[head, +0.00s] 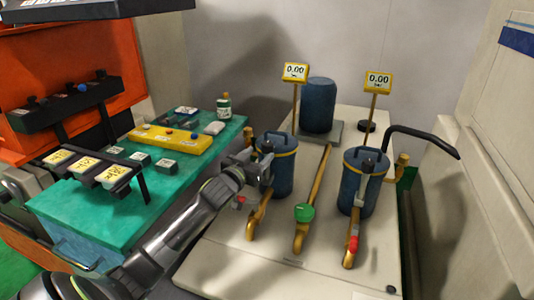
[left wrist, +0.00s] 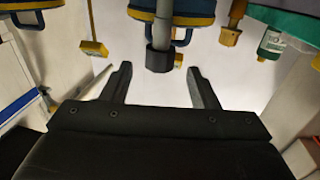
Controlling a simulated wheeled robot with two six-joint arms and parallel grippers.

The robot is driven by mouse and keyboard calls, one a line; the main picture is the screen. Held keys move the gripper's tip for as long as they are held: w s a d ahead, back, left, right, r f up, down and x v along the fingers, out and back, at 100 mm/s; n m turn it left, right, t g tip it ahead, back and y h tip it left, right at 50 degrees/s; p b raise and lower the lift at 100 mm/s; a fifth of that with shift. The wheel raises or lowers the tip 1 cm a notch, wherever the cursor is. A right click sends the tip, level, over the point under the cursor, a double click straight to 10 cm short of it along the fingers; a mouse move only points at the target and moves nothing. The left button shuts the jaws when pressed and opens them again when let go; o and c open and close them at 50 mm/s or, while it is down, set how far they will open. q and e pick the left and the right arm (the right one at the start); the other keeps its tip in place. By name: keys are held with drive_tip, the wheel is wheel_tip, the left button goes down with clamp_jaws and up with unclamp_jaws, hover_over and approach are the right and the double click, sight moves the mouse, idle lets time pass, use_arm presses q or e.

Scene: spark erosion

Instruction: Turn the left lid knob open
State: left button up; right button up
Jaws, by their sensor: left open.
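The left blue canister (head: 284,177) has a yellow band and stands on the pale bench. My left gripper (head: 263,168) is at its near left side, overlapping part of the canister and its lid in the head view. In the left wrist view the open left gripper (left wrist: 161,82) has two dark fingers spread apart with nothing between them. A black cylindrical knob (left wrist: 160,60) on a grey stem shows just beyond the fingertips, roughly centred between them, in front of a blue canister with a yellow band (left wrist: 190,19). Contact is not visible. My right gripper is not in view.
The right blue canister (head: 372,190) stands to the right with a red-tipped valve (head: 353,244) before it. A brass pipe with a green knob (head: 304,213) runs between the canisters. Yellow 0.00 displays (head: 295,71) stand on posts. A green table (head: 85,215) is left.

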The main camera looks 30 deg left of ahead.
sight(264, 151)
use_arm(q)
drive_tip(key=w+b, duration=0.1)
drive_tip(key=w, duration=0.1)
drive_tip(key=w+b, duration=0.1)
drive_tip(key=w, duration=0.1)
drive_tip(key=shift+a+f, duration=0.15)
drive_tip(key=shift+f, duration=0.05)
drive_tip(key=shift+w+r+b, duration=0.2)
drive_tip(key=shift+w+b, duration=0.45)
drive_tip(key=shift+w, duration=0.3)
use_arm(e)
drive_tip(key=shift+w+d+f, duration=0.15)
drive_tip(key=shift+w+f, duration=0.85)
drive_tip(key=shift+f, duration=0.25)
use_arm(q)
drive_tip(key=c, duration=0.9)
